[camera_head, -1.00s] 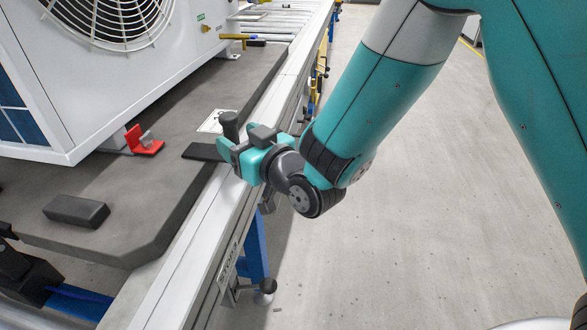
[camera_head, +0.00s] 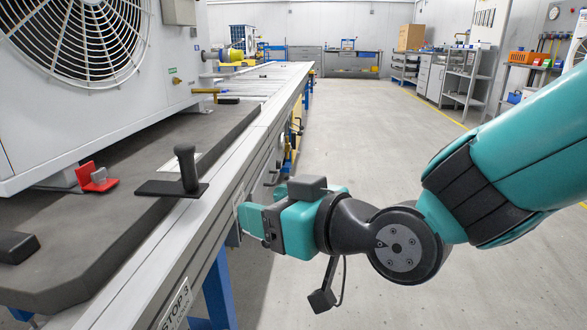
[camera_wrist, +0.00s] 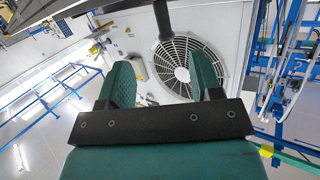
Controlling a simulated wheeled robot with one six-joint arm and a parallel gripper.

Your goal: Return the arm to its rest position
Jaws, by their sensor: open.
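My gripper (camera_head: 244,220) is beside the outer edge of the conveyor in the head view, pointing left with nothing in it. In the wrist view its two green fingers (camera_wrist: 164,82) stand apart with a clear gap. A black upright handle on a flat black plate (camera_head: 187,170) stands at the edge of the grey pallet (camera_head: 100,225), apart from my gripper. In the wrist view a dark post (camera_wrist: 162,18), perhaps that handle, shows beyond the fingers.
A white fan unit (camera_head: 170,95) stands on the pallet, with a red bracket (camera_head: 92,178) and a black block (camera_head: 16,246) near it. The conveyor rail (camera_head: 225,165) runs away from me. The floor (camera_head: 350,130) to the right is clear. Shelves (camera_head: 465,80) stand far back.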

